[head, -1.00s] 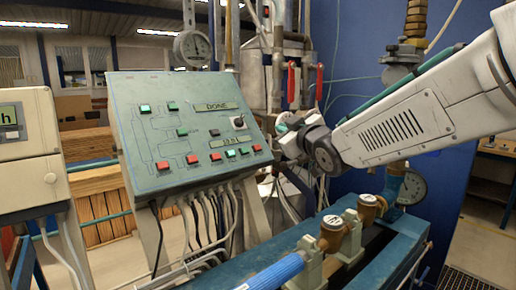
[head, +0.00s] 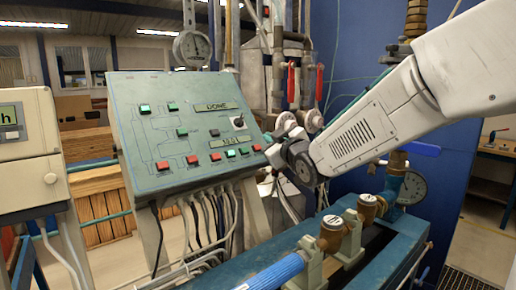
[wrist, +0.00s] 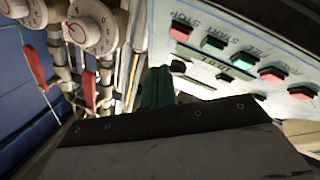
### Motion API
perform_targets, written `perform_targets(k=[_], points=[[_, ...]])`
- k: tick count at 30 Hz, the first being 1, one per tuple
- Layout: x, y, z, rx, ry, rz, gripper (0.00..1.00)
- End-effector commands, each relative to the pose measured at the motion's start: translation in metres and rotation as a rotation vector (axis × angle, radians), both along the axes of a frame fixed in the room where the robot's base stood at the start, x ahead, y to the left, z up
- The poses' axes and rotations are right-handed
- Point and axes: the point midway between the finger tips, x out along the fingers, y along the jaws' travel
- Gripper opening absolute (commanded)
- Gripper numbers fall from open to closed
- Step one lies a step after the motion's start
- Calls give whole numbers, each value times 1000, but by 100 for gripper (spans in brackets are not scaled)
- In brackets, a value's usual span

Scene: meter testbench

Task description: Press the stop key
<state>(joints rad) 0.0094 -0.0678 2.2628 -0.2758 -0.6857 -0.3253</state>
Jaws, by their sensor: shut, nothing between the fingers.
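The stop key is the red key at the right end of the panel's lower row (head: 256,147). In the wrist view it is the red key (wrist: 181,30) beside the word STOP, at the upper middle. My gripper (head: 271,137) is just right of the panel's right edge in the head view, close to this key. In the wrist view its dark green fingers (wrist: 157,88) are together and empty, pointing toward the panel's edge. The fingertips are apart from the stop key in the wrist view. The exact gap to the panel face cannot be told.
The sloped control panel (head: 150,120) carries several other red and green keys, a black knob (head: 238,122) and a display (head: 216,106) reading DONE. Red-handled valves (head: 291,80) and pipes stand behind my gripper. A blue-green bench with brass meters (head: 332,232) lies below.

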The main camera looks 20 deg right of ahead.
Motion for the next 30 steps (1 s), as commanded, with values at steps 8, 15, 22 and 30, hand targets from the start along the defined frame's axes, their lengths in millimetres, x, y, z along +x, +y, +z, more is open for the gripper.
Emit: perform_targets(k=[8, 15, 22, 30], points=[[17, 7, -17, 1, 0, 0, 0], [19, 8, -19, 1, -1, 0, 0], [19, 8, -19, 1, 0, 0, 0], [19, 8, -19, 1, 0, 0, 0]])
